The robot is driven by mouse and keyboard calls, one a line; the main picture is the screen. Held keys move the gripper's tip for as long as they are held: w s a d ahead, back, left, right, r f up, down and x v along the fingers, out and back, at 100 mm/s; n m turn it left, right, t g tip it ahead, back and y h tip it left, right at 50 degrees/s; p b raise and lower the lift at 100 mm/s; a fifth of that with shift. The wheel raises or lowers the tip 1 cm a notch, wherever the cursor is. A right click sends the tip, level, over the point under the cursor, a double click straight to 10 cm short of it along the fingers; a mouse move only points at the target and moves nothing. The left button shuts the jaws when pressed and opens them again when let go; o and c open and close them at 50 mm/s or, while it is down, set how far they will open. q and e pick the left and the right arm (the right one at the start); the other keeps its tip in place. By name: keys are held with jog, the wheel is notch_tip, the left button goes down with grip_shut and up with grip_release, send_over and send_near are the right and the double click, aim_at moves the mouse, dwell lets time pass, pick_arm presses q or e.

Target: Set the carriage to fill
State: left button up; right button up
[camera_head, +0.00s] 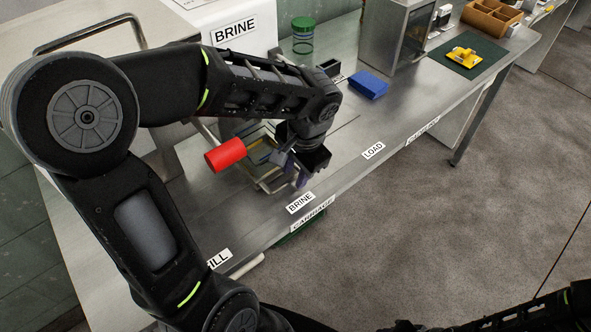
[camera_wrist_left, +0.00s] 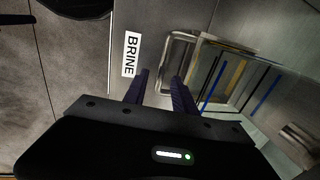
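The carriage (camera_head: 268,150) is a metal frame on the steel bench, beside the BRINE label (camera_head: 300,202); the frame and its pale metal handle loop also show in the left wrist view (camera_wrist_left: 167,58). A FILL label (camera_head: 219,258) is at the lower left and a LOAD label (camera_head: 373,150) further right. My left gripper (camera_head: 302,180) is low over the front side of the carriage. In the left wrist view its two fingers (camera_wrist_left: 160,78) are apart, close to the loop's near end; I cannot tell whether they surround the bar. Only part of my right arm shows at the lower right.
A red cylinder (camera_head: 225,154) sticks out beside the carriage. A white BRINE box (camera_head: 222,27), a green-lidded jar (camera_head: 303,38) and a blue block (camera_head: 368,85) are behind. A yellow object (camera_head: 463,55) lies on a green mat at the far right.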

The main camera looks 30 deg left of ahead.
pick_arm(q)
grip_shut()
dwell(1.3)
